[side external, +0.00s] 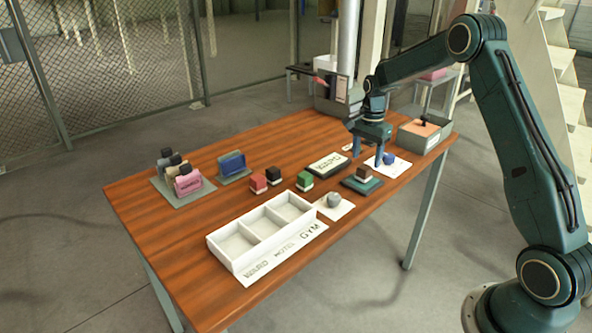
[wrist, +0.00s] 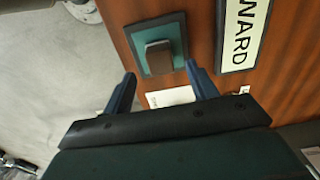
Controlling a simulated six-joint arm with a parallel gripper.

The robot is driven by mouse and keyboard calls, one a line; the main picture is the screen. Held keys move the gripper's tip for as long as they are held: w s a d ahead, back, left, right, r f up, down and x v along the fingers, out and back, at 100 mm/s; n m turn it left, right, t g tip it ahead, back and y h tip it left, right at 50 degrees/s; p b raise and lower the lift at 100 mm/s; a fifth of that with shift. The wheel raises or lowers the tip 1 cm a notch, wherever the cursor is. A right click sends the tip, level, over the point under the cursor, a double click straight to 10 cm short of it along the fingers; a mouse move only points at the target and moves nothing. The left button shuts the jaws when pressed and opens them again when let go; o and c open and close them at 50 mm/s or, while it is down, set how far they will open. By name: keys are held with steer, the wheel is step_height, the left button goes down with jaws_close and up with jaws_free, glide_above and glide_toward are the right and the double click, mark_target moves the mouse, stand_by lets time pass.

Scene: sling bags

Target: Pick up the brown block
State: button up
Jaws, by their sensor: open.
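The brown block (side external: 363,171) sits on a dark teal square pad (side external: 352,184) near the table's right side. In the wrist view the brown block (wrist: 158,57) stands on the teal pad (wrist: 143,32), ahead of my fingers. My gripper (side external: 368,157) is open and empty, with its fingers pointing down, above and behind the block in the side view. In the wrist view my gripper (wrist: 160,76) has its two blue fingertips spread apart, with the block between their lines but beyond the tips. I see no contact.
A WARD sign (side external: 327,164) lies beside the pad. Red (side external: 258,184), black (side external: 273,175) and green (side external: 304,181) blocks stand to the left. A white three-part tray (side external: 232,262) is in front. A blue item (side external: 389,158) and a grey item (side external: 334,199) lie on white cards.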

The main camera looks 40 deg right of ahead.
mark_target(365, 166)
steer(key=shift+f, duration=0.25)
steer(key=shift+f, duration=0.1)
steer(key=shift+f, duration=2.5)
steer(key=shift+c, duration=0.2)
steer(key=c, duration=1.1)
steer(key=shift+r, duration=0.15)
step_height(365, 166, up, 20)
steer(key=shift+a, duration=0.1)
